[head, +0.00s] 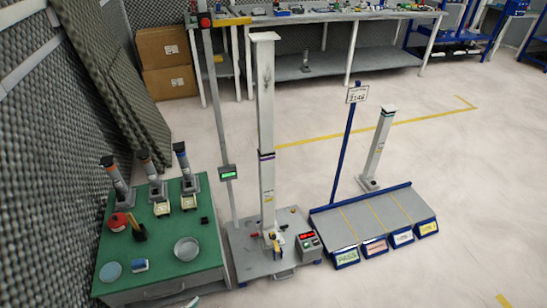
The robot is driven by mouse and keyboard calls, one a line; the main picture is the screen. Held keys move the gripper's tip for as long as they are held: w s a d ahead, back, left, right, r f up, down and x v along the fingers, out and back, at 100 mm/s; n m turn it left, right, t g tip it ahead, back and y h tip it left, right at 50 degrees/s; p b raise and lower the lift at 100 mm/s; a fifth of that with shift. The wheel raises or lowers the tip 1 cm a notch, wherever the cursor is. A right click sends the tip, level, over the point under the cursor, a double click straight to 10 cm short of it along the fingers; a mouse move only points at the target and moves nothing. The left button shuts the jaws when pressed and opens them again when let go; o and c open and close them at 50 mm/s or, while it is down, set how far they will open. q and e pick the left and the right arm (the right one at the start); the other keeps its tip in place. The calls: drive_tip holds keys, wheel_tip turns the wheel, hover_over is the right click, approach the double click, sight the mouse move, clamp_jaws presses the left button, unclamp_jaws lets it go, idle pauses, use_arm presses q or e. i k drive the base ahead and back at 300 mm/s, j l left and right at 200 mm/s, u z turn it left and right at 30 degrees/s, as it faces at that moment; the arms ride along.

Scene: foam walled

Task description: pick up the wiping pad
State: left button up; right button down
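A green-topped cabinet (172,240) stands at the lower left. Near its front edge lies a small blue-and-white block (139,265), which looks like the wiping pad, though it is too small to be sure. A light-blue round disc or dish (111,271) lies just left of it, apart from it. A round metal dish (187,249) sits to the right of the block. Neither of my grippers shows in the head view.
Several upright devices (151,174) stand along the cabinet's back, with a red round object (118,222) in front. A grey cart (258,262) with a tall white column (266,130) stands right of the cabinet. A sloped rack (372,219) is further right. Open floor lies beyond.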

sight(138, 265)
drive_tip(key=u, duration=1.5)
